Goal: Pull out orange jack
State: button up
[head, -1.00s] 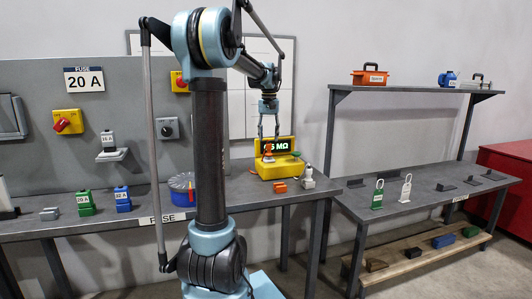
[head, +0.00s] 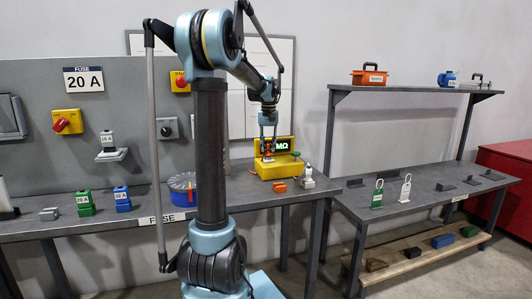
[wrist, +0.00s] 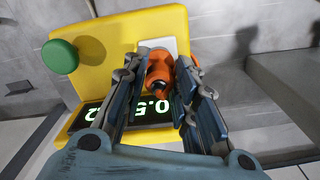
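The orange jack (wrist: 159,74) is in the face of the yellow meter (wrist: 108,47), beside a pale plate. In the head view, the orange jack (head: 267,149) shows small at the front of the yellow meter (head: 281,169). My gripper (wrist: 163,66) has its fingers on either side of the jack, with the jack between them. The fingers stand apart and look open; firm contact is not clear. In the head view my gripper (head: 268,146) is over the meter from above. The fingers partly cover the lit display (wrist: 152,106).
A green knob (wrist: 60,56) sticks out of the meter beside the jack. A small orange block (head: 279,186) and a grey-white connector (head: 307,179) stand on the bench in front of the meter. A blue round container (head: 183,190) is left of it.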

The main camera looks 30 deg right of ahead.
grip_shut()
jog(key=shift+r, duration=0.7)
dwell(0.4)
jog(key=shift+r, duration=3.45)
